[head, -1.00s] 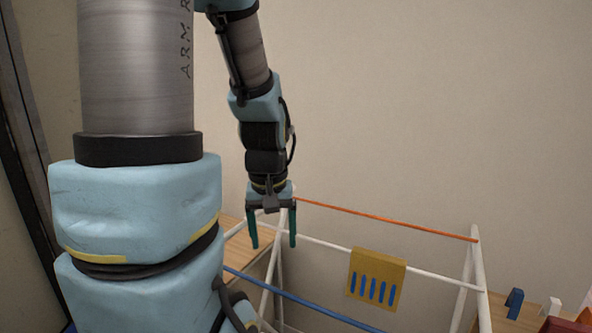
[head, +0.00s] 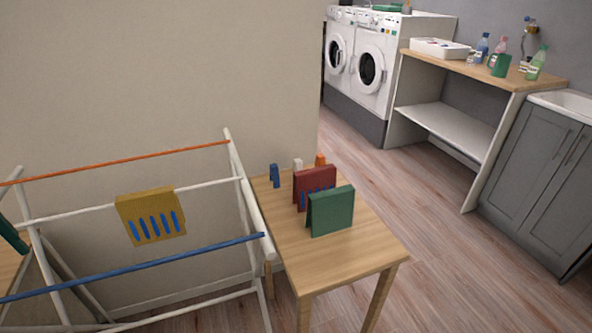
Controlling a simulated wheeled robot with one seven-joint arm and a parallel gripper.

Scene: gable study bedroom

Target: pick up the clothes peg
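Three small upright pieces that look like clothes pegs stand at the back of the small wooden table: a blue one (head: 274,176), a white one (head: 297,165) and an orange one (head: 320,160). I cannot tell which one the task means. Of my gripper (head: 12,236), only a teal finger shows at the left edge of the head view, by the left end of the drying rack. It is far to the left of the pegs. The rest of the gripper is out of view, so its opening does not show.
The small table (head: 372,254) also holds a folded red piece with blue stripes (head: 308,192) and a folded green piece (head: 331,212), in front of the pegs. The white drying rack (head: 252,204) with a yellow cloth (head: 152,211) stands left of it. Floor (head: 440,260) is clear to the right.

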